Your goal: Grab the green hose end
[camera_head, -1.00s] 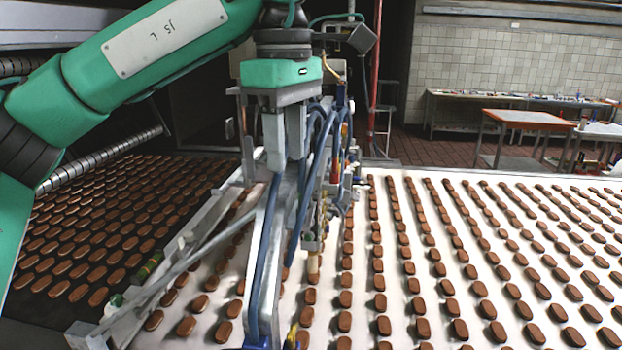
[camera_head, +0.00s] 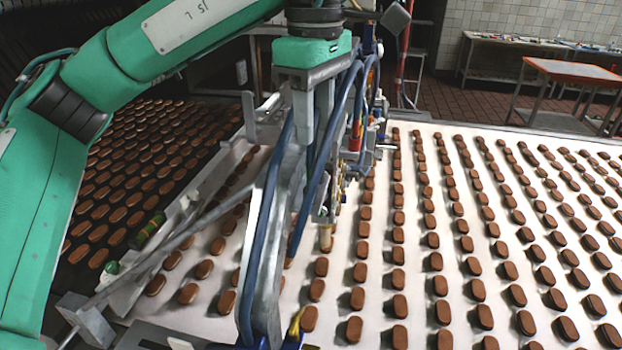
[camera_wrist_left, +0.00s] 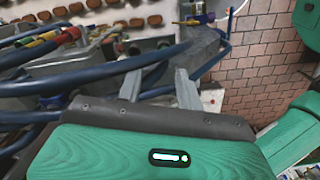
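My left gripper (camera_head: 314,118) hangs under its green wrist above the depositing machine (camera_head: 275,200). Its two grey fingers also show apart in the left wrist view (camera_wrist_left: 158,88), with blue hoses (camera_wrist_left: 90,80) close to them. It looks open, and I see nothing clearly held. I cannot pick out a green hose end with certainty. A red, yellow and green banded piece (camera_wrist_left: 45,40) shows at the upper left of the left wrist view. My right gripper is out of view.
A white conveyor (camera_head: 455,240) carries rows of brown cream sandwiches to the right, and a dark belt (camera_head: 125,165) carries more at the left. Blue hoses (camera_head: 325,165) and metal bars crowd the gripper.

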